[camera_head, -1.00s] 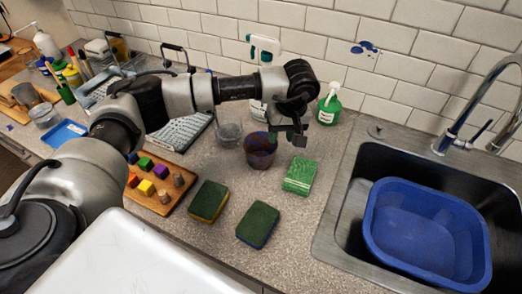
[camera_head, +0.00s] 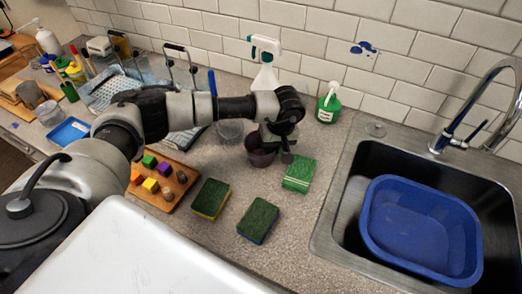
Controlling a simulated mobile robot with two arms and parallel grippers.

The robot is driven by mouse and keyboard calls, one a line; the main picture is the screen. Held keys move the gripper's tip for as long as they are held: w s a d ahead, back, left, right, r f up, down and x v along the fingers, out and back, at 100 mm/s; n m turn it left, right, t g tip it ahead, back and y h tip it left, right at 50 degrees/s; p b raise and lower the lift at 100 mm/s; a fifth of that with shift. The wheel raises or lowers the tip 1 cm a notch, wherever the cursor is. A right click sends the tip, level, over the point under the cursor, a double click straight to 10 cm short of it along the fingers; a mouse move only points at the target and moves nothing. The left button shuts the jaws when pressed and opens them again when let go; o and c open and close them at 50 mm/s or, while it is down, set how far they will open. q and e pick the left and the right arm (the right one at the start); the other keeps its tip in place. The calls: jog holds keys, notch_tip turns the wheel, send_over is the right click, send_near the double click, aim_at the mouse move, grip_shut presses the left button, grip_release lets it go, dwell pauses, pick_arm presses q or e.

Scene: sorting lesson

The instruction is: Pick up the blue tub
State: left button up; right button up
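The blue tub (camera_head: 420,232) is a large empty basin sitting inside the sink at the right. My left gripper (camera_head: 284,150) points down over the counter, in front of a dark reddish cup (camera_head: 258,156) and partly covering it. It is well to the left of the tub, and the sink edge lies between them. I cannot make out its fingers well enough to tell whether they are open or shut, or whether they touch the cup. My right gripper is not in view.
The sink (camera_head: 345,190) has a tall chrome tap (camera_head: 470,115) behind it. Green sponges (camera_head: 258,220) lie on the counter in front of my gripper. A green soap bottle (camera_head: 328,104) and spray bottle (camera_head: 265,68) stand at the wall. A wooden tray (camera_head: 172,203) holds coloured blocks.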

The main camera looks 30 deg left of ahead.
pick_arm(q)
grip_shut()
jog(key=shift+r, duration=0.1)
